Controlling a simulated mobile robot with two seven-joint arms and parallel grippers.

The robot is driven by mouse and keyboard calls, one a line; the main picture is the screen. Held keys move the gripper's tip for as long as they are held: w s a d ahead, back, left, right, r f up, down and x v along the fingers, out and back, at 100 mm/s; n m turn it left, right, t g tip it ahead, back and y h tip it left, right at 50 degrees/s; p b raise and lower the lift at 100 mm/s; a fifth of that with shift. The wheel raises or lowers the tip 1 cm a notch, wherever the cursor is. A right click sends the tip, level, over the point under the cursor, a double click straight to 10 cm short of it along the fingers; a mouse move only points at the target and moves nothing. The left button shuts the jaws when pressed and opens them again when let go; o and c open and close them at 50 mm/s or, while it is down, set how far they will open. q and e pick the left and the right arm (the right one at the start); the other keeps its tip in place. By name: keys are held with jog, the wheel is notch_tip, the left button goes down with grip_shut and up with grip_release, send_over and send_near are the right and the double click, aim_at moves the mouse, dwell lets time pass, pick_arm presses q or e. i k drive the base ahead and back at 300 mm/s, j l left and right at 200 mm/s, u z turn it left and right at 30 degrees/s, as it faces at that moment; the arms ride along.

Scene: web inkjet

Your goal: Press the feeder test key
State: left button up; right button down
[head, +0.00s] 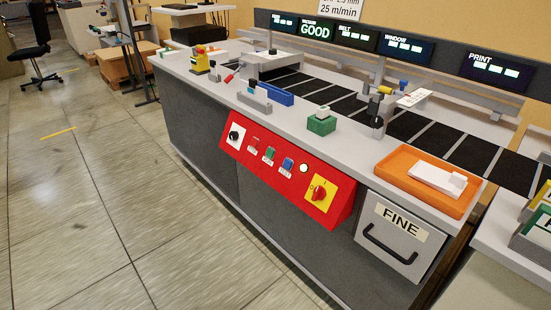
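A red control panel (262,172) slopes along the front of the long grey machine. From left to right it carries a black knob (234,136) on a white plate, a red key (254,142), a green key (269,153), a blue key (287,164), a round pale lamp (304,168) and a red rotary switch (319,192) on a yellow plate. Small white labels sit at the coloured keys. Their print is too small to read surely, so I cannot tell which one is the feeder test key. Neither of my grippers is in view.
An orange tray (402,163) holds white pieces on the worktop's right end, above a drawer marked FINE (392,236). A green block (321,125) and blue block (273,94) lie on the worktop. Displays (317,31) line the back. The floor (90,200) at left is clear.

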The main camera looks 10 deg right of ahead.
aim_at(287, 164)
jog(key=i+j, duration=0.2)
jog(key=i+j+z, duration=0.1)
jog(key=j, duration=0.35)
jog(key=i+j, duration=0.25)
jog(key=i+j+z, duration=0.1)
jog(key=j, duration=0.3)
jog(key=i+j, duration=0.2)
jog(key=j, duration=0.15)
jog(key=z, duration=0.05)
